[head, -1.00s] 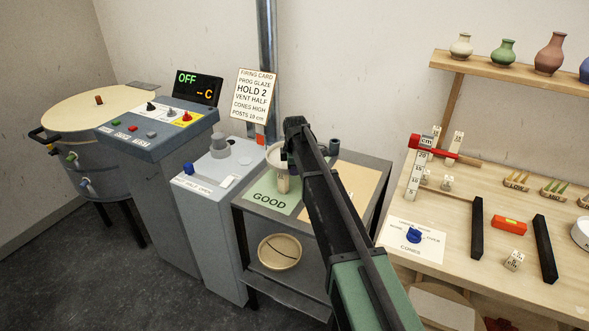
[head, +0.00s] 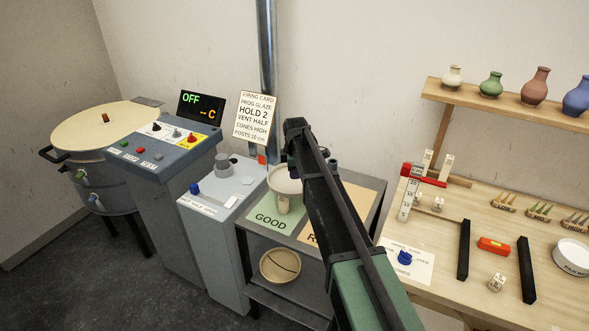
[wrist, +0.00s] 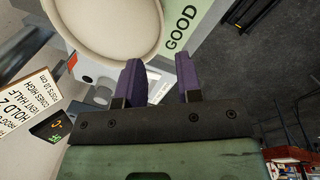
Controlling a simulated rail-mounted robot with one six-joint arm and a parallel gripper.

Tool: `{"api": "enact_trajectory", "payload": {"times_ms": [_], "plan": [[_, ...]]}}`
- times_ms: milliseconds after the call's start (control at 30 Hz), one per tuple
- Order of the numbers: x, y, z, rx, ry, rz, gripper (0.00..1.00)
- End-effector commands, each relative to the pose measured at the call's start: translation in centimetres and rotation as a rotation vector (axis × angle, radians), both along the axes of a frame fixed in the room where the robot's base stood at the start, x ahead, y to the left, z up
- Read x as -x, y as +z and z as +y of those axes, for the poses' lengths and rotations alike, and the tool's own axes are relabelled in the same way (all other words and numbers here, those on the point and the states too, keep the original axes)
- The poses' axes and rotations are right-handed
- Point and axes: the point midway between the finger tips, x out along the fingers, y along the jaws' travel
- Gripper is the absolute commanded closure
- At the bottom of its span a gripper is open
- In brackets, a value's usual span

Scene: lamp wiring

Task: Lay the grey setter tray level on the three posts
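My gripper (wrist: 160,82) has two purple fingers set apart, with nothing visible between them. In the wrist view a cream round bowl (wrist: 105,22) lies just beyond the fingertips; I cannot tell whether they touch. In the head view my arm hides most of the gripper, beside the cream bowl (head: 283,180) on the grey side table. White marked posts of different heights stand at the bench's left, including a tall one (head: 408,201) and a small one (head: 437,204). Another small marked post (head: 496,282) stands between two black bars. I cannot make out a grey setter tray in either view.
The round kiln (head: 95,128) at left has its lid down. A control console (head: 160,148) and the side table with its green GOOD mat (head: 265,219) stand beside it. An orange level (head: 494,245) lies on the bench. Vases line the shelf (head: 500,105).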

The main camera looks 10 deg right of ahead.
Motion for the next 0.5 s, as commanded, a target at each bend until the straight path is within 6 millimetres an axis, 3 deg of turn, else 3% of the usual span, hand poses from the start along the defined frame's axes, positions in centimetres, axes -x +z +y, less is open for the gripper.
{"api": "enact_trajectory", "payload": {"times_ms": [33,200,267,367,500], "plan": [[0.1,1.5,0.0,0.0,0.0,0.0,0.67],[0.3,1.5,0.0,0.0,-0.003,0.0,0.67],[1.7,1.4,0.0,-0.006,-0.041,0.004,0.67],[8.6,1.3,-0.3,-0.033,-0.264,0.023,0.67],[23.6,1.2,-0.9,-0.082,-0.823,0.066,0.67]]}}
